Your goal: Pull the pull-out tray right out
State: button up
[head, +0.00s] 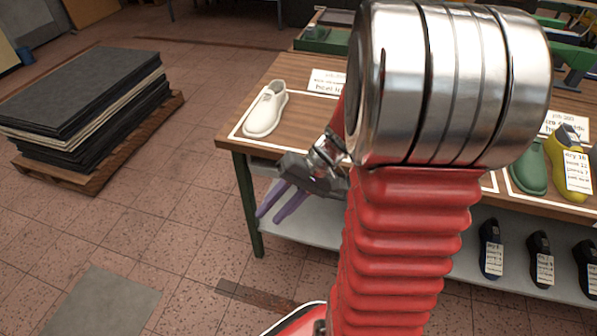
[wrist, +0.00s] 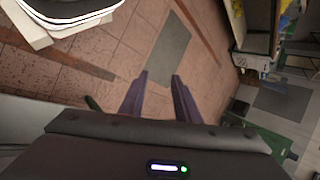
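My gripper (head: 269,217) is in front of the left part of the wooden-topped workbench (head: 262,148), with its purple fingers pointing down and left. In the wrist view, the two fingers of my gripper (wrist: 160,76) are apart with only floor seen between them. I cannot clearly make out a pull-out tray. A pale grey shelf (head: 312,232) shows under the bench top, with dark lasts on its right part. My arm hides the middle of the bench front.
A white last (head: 266,109) stands on the bench top at left. Green (head: 529,170) and yellow (head: 566,165) lasts stand at right. A pallet (head: 92,182) stacked with dark sheets stands on the left. The tiled floor between pallet and bench is mostly clear.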

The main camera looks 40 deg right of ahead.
jog(key=s+d+f+m+t+h, duration=0.1)
jog(key=d+f+m+t, duration=0.5)
jog(key=d+f, duration=0.3)
jog(key=s+d+f+m+t+h, duration=0.2)
jog(key=d+f+m+t, duration=0.3)
jog(key=d, duration=1.2)
notch_tip(320, 180, down, 5)
jog(key=t, duration=0.3)
jog(key=shift+d+f+m+h, duration=0.2)
jog(key=shift+d+m+h, duration=0.1)
jog(key=shift+m, duration=0.1)
jog(key=shift+a, duration=0.1)
jog(key=x, duration=1.3)
jog(key=shift+w+r, duration=0.15)
jog(key=shift+w, duration=0.25)
jog(key=shift+c, duration=0.6)
jog(key=shift+a, duration=0.1)
grip_shut()
